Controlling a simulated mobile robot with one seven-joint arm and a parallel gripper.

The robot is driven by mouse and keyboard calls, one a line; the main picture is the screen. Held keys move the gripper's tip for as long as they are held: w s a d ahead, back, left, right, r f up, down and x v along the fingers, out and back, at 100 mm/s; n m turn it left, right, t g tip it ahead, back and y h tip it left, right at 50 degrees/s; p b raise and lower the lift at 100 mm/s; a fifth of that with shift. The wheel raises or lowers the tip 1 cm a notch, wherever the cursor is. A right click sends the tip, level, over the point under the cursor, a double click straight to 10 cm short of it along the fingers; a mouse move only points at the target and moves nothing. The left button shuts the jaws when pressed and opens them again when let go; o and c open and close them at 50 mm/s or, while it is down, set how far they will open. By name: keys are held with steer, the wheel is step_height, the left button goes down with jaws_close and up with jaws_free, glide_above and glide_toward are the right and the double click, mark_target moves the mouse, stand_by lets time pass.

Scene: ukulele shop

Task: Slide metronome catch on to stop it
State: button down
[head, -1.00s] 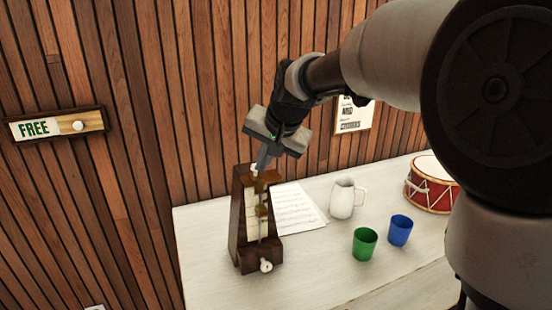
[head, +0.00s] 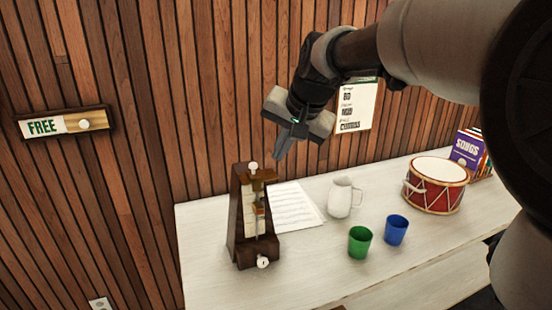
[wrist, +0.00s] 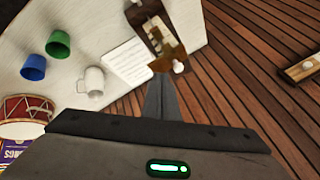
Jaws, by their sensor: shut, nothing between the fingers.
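The dark wooden metronome (head: 240,215) stands upright at the left end of the white table. A white knob (head: 253,166) and a brown catch piece (head: 264,176) are at its top, and the pendulum with its brass-coloured weight (head: 258,208) hangs down its pale front. The rod's top is at the catch; I cannot tell whether the catch holds it. My gripper (head: 278,157) is shut and empty, above and right of the metronome's top, apart from it. In the wrist view the metronome (wrist: 155,28) and its top knob (wrist: 178,67) lie just beyond my fingertips (wrist: 161,78).
On the table (head: 310,280) are sheet music (head: 296,207), a white mug (head: 341,197), green (head: 360,243) and blue (head: 396,230) cups, a red drum (head: 434,187) and songbooks (head: 472,152). A FREE sign with a slider (head: 84,124) is on the slatted wall.

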steer(key=v, duration=0.4)
steer(key=shift+s+d+r, duration=0.15)
steer(key=shift+d+r, duration=0.05)
steer(key=shift+r, duration=0.15)
steer(key=s+d+n+h+p, duration=0.1)
steer(key=s+d+p, duration=0.4)
steer(key=s, duration=0.7)
steer(key=s+d+n+h+p, duration=0.2)
steer(key=s+d+p, duration=0.4)
steer(key=s, duration=0.7)
steer(key=shift+d, duration=1.15)
